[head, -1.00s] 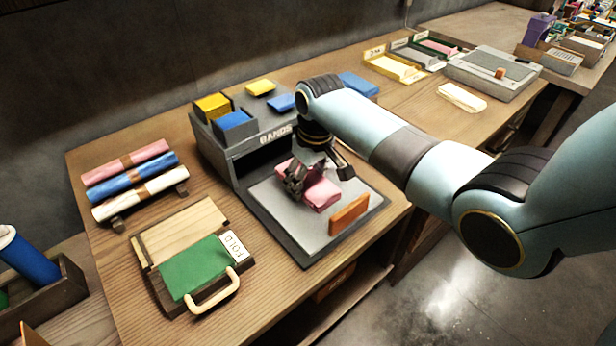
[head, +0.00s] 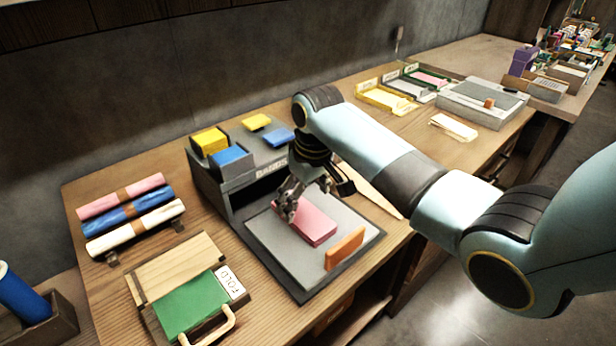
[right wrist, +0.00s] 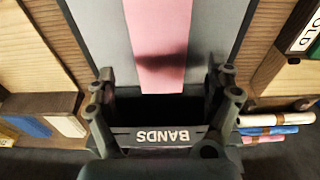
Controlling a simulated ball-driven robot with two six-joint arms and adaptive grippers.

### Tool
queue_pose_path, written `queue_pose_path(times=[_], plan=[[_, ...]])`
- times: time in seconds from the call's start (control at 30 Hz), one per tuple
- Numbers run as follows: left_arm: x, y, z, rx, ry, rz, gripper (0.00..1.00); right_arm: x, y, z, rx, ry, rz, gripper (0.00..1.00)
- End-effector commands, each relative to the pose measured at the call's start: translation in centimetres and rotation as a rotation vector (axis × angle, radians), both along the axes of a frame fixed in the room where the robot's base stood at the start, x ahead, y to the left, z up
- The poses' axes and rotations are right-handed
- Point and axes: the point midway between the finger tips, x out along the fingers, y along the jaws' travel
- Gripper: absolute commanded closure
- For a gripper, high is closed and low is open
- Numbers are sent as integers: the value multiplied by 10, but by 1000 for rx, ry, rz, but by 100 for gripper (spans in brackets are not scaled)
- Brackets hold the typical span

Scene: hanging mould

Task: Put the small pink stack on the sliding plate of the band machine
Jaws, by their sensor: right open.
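The small pink stack (head: 312,222) lies flat on the grey sliding plate (head: 272,238) of the band machine (head: 236,190), which is marked BANDS. An orange handle (head: 345,248) stands at the plate's front edge. My right gripper (head: 308,192) is open at the stack's machine-side end and partly hides it. In the right wrist view the pink stack (right wrist: 157,45) lies beyond the spread fingers (right wrist: 163,92), with nothing between them; a dark shadow falls across it. My left gripper is not in view.
A fold board with a green panel (head: 190,303) lies left of the plate. Pink, blue and white rolls (head: 130,210) rest on a rack behind it. Yellow and blue blocks (head: 210,140) sit on the machine. Labelled trays (head: 388,98) and a grey device (head: 482,103) stand at the back right.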

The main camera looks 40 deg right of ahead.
Motion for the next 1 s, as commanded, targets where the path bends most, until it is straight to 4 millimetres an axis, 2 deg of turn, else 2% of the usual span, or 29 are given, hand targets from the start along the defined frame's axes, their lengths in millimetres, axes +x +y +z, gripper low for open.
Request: queue_pose_path(times=[0.1, 0.33, 0.5, 1.0], plan=[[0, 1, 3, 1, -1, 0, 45, -3, 0, 29, 0, -4, 0, 13], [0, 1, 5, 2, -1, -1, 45, -9, -1, 64, 0, -2, 0, 13], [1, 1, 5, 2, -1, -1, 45, -11, -1, 71, 0, 0, -1, 13], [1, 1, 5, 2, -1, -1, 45, -11, 0, 71, 0, 0, 0, 13]])
